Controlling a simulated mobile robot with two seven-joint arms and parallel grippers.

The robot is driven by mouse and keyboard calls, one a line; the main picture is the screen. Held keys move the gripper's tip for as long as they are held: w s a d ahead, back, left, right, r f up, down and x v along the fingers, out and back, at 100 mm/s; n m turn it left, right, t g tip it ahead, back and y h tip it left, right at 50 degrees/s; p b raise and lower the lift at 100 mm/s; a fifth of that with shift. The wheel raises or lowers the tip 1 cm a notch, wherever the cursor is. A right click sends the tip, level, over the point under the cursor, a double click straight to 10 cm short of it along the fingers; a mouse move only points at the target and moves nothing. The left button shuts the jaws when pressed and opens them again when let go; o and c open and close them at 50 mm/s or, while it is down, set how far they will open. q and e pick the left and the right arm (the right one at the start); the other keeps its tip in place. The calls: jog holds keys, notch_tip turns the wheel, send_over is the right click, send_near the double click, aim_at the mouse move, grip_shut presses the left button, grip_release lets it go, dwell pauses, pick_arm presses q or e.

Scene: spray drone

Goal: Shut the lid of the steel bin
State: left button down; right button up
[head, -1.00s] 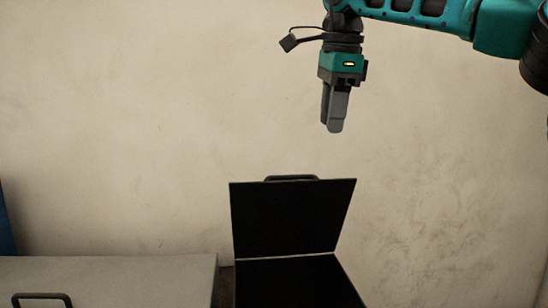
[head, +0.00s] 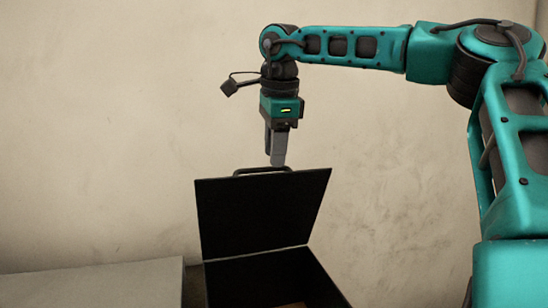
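The steel bin (head: 268,272) is black and stands at the bottom middle of the head view, cut off by the lower edge. Its lid (head: 262,215) is open and stands up, leaning slightly back, with a dark handle (head: 240,172) on its top edge. My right gripper (head: 276,160) points down at the lid's top edge, by the right end of the handle. It overlaps the edge in the picture; I cannot tell whether it touches. Its fingers are seen nearly side-on, so their gap does not show. My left gripper is out of view.
A grey flat-topped box or surface (head: 95,283) lies to the left of the bin, partly cut off. A plain wall (head: 100,120) stands behind everything. The space above the grey surface is clear.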

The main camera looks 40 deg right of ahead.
jog(key=shift+x, duration=1.1)
grip_shut()
